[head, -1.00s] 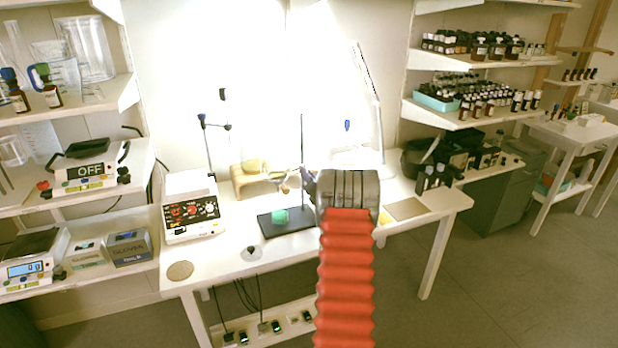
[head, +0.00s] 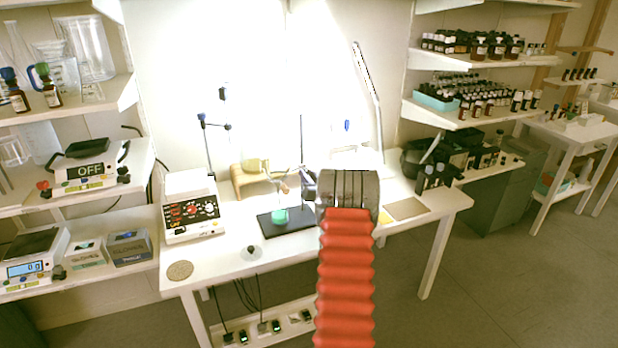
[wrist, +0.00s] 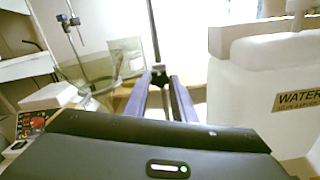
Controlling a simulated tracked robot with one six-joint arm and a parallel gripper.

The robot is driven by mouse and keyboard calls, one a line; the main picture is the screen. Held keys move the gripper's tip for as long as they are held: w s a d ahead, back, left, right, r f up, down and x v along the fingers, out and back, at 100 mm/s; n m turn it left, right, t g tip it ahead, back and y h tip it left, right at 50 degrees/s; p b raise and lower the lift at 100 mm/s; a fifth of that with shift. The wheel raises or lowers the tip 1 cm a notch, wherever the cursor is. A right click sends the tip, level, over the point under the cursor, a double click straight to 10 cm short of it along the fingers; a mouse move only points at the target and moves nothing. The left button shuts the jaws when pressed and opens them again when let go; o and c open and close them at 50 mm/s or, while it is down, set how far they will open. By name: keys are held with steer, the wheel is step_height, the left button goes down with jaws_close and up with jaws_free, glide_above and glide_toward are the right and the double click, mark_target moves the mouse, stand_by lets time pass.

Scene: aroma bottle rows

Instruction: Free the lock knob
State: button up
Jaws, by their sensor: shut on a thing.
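The stand has a thin dark upright rod (head: 302,140) on a black base plate (head: 300,224) on the white bench. In the wrist view the rod (wrist: 153,30) rises just beyond my fingertips. A small dark knob (wrist: 158,69) on a clamp sits at the rod, between the tips. My gripper (wrist: 160,82), with two purple fingers, is shut on this knob. In the head view my own arm hides most of my gripper and the knob. A small green thing (head: 280,216) is on the base plate.
A white container labelled WATER (wrist: 262,90) stands close on the right in the wrist view. Clear glassware (wrist: 105,70) is behind on the left. A white device with red dials (head: 190,212) stands left of the stand. The bench front is mostly clear.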

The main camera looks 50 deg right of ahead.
steer(key=shift+w, duration=0.1)
steer(key=o, duration=1.1)
steer(key=shift+c, duration=0.2)
steer(key=v, duration=1.4)
steer(key=shift+f, duration=0.1)
